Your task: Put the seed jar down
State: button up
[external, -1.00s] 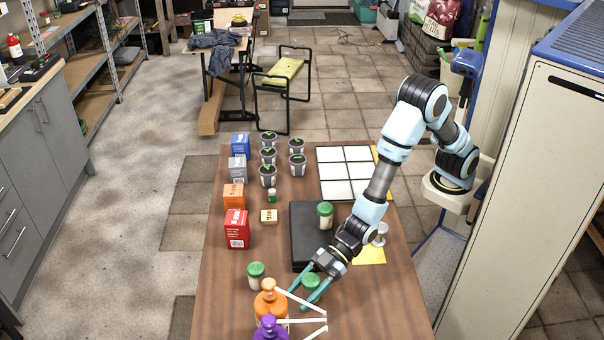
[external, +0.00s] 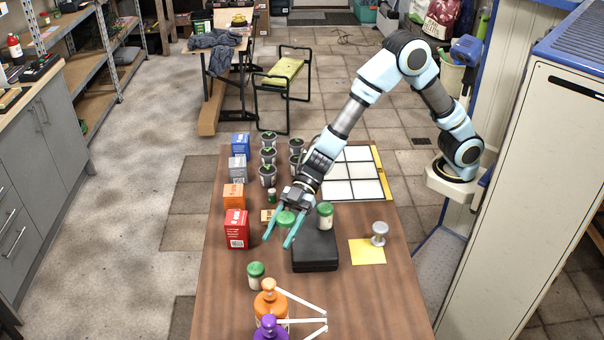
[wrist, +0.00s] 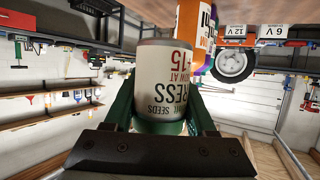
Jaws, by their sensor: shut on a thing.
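My gripper (external: 279,241) is shut on a seed jar (wrist: 163,77), with a finger on each side of it. A second green-lidded jar (external: 325,220) stands on or just beside the case. A third green-lidded jar (external: 256,281) stands upright on the table nearer the front.
Red (external: 237,230), orange, grey and blue boxes line the table's left edge. Several dark pots (external: 268,175) stand behind. A small tan box is partly behind my gripper. Orange (external: 269,305) and purple bottles are at the front.

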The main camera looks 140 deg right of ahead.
jog(key=s+d+n+g+y+p, duration=0.2)
jog(key=s+d+n+y+p, duration=0.25)
jog(key=s, duration=0.65)
send_over(299, 237)
jog(key=shift+m, duration=0.25)
notch_tip(299, 237, down, 5)
jog(key=shift+d, duration=0.1)
jog(key=shift+f+p, duration=0.4)
jog(key=shift+f, duration=1.95)
jog(key=shift+f, duration=0.1)
jog(key=shift+f, duration=0.1)
jog(key=o, duration=1.1)
jog(key=shift+r, duration=0.2)
jog(key=b+v, duration=0.2)
jog(key=v, duration=1)
